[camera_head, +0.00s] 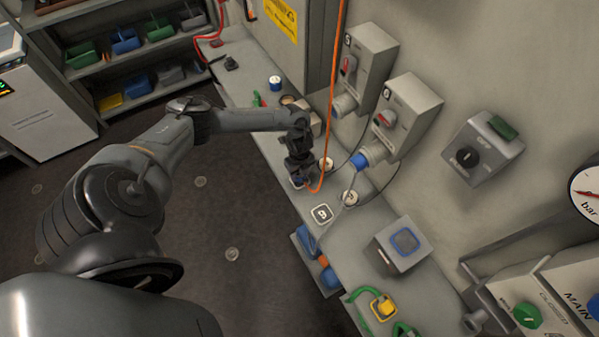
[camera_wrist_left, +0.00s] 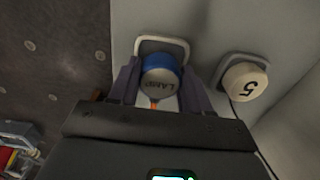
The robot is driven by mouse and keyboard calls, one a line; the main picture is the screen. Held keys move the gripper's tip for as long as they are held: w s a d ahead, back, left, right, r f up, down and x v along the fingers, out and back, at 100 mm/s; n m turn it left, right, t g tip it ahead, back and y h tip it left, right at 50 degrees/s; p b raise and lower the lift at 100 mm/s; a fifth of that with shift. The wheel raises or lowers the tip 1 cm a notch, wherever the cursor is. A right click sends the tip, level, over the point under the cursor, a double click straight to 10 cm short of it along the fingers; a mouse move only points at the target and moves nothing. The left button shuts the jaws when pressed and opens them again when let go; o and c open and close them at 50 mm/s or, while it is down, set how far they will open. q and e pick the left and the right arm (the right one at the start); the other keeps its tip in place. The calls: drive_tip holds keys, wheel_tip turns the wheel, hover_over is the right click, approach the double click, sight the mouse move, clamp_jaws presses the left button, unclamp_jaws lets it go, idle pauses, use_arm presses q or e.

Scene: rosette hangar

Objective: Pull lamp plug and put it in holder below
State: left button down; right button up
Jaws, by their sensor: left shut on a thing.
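My left gripper (camera_head: 297,180) points down at the shelf's front edge, below the wall boxes. In the left wrist view its fingers (camera_wrist_left: 160,85) are shut on the lamp plug (camera_wrist_left: 160,76), a round plug with a blue band and a grey face marked LAMP. An orange cable (camera_head: 337,100) hangs from above and curves to this gripper. A pale rounded-square holder rim (camera_wrist_left: 163,43) shows right behind the plug. I cannot tell whether the plug is seated in it or just above it. My right gripper is not in view.
A white plug marked 5 (camera_wrist_left: 245,78) stands close beside the fingers. Two grey switch boxes (camera_head: 366,60) (camera_head: 408,112) with red handles are on the wall; a blue connector (camera_head: 361,160) is under the nearer one. A grey box (camera_head: 402,247) stands further right on the shelf.

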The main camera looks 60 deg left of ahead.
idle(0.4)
use_arm(q)
drive_tip(key=shift+f, duration=0.45)
drive_tip(key=shift+c, duration=2.1)
unclamp_jaws()
